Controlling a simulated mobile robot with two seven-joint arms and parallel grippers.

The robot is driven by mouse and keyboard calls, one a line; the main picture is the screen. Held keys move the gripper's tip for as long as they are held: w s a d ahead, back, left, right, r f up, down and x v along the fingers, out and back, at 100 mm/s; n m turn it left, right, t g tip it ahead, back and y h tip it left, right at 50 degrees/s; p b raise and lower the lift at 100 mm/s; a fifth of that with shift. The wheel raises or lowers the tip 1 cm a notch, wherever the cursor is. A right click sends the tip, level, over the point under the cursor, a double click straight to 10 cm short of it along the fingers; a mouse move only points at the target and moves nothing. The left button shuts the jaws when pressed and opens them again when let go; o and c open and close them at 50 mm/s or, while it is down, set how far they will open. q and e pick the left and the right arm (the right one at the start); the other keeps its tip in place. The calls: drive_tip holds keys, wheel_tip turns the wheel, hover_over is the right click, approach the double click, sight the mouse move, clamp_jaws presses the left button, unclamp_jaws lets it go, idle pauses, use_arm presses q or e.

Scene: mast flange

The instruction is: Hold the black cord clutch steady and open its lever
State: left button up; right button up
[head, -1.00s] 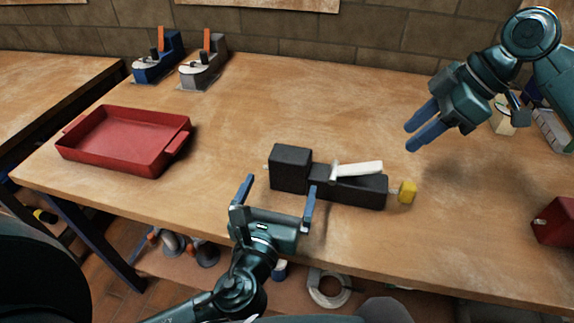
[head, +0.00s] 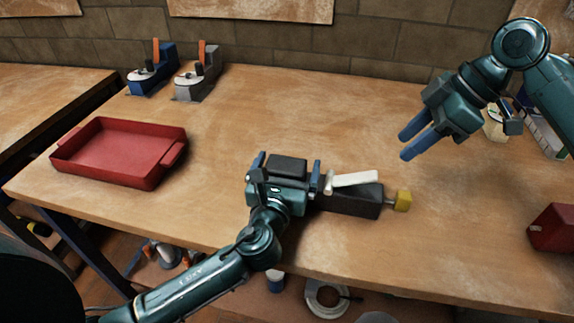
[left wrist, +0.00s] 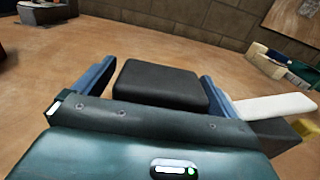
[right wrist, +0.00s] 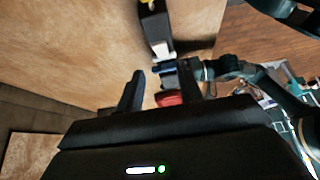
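The black cord clutch (head: 345,200) lies on the workbench, with a taller block at its left end. Its white lever (head: 357,179) lies along the top, tilted slightly up to the right. A yellow knob (head: 403,200) sticks out at the right end. My left gripper (head: 287,168) is open, its blue fingers on either side of the tall block (left wrist: 160,82). The left wrist view shows narrow gaps beside the block. My right gripper (head: 405,145) is open and empty, raised above the bench to the right of the clutch. The lever also shows in the right wrist view (right wrist: 162,48).
A red tray (head: 118,155) sits at the bench's left. A blue clutch (head: 150,75) and a grey clutch (head: 197,80), both with orange levers, stand at the back left. A red box (head: 553,228) is at the right edge. The bench behind the clutch is clear.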

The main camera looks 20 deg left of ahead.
sight(369, 175)
use_arm(q)
drive_tip(key=c, duration=1.2)
drive_tip(key=shift+c, duration=0.2)
use_arm(e)
drive_tip(key=shift+o, duration=1.2)
drive_tip(key=shift+a+r, duration=0.1)
drive_tip(key=shift+a, duration=0.15)
drive_tip(key=shift+h, duration=0.6)
drive_tip(key=x, duration=1.2)
drive_tip(key=shift+a+r, duration=0.15)
drive_tip(key=shift+a, duration=0.15)
clamp_jaws()
